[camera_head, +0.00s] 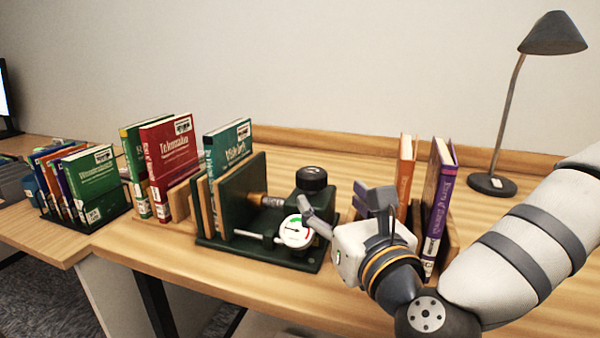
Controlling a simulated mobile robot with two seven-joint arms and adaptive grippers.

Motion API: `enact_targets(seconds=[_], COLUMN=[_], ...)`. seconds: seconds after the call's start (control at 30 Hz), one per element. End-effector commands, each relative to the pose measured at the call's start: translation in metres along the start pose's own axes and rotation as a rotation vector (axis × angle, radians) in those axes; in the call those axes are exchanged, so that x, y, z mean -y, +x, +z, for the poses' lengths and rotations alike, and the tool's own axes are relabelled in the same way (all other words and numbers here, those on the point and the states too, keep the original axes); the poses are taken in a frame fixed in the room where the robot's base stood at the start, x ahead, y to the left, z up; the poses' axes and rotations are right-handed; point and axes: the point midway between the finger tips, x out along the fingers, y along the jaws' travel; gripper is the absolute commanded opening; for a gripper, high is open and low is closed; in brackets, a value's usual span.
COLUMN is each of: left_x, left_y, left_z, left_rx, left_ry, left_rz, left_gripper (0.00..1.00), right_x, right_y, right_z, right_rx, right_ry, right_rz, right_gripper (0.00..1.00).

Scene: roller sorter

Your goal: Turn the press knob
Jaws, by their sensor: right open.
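The press (231,247) is a dark green device on the wooden table, with upright plates, a metal screw shaft and a round white gauge (296,231). Its black round knob (311,178) sits on top of the block at its right end. My right gripper (332,198) is open, just right of the press and in front of the knob. One finger is beside the gauge and the other is farther right; I see no contact with the knob. The gripper hides part of the press's right side. My left gripper is not in view.
A teal book (229,145) stands by the press plates. Red (172,150) and green books stand to the left. Orange (405,172) and purple (437,205) books stand right behind my right wrist. A desk lamp (492,184) is at the back right.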

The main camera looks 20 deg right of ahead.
Motion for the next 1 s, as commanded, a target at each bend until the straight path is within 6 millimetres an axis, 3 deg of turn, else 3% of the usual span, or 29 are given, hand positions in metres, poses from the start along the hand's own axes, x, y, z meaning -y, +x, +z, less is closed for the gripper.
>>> enact_targets(seconds=[0.13,0.3,0.5,0.87,1.0], left_x=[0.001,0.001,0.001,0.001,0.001], left_y=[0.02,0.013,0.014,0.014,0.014], left_z=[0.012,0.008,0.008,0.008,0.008], left_rx=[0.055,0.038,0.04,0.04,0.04], left_ry=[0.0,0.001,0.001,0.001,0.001], left_rz=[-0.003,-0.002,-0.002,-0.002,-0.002], left_gripper=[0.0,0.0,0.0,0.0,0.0], right_x=[0.001,0.0,0.0,0.0,0.0], right_y=[0.027,0.071,0.108,0.119,0.118], right_z=[-0.008,-0.001,-0.003,-0.003,-0.003], right_rx=[-0.007,0.0,-0.003,-0.005,-0.005], right_ry=[0.0,-0.004,-0.005,-0.003,-0.003], right_rz=[-0.003,-0.003,-0.001,0.001,0.001], right_gripper=[0.66,0.66,0.66,0.66,0.36])
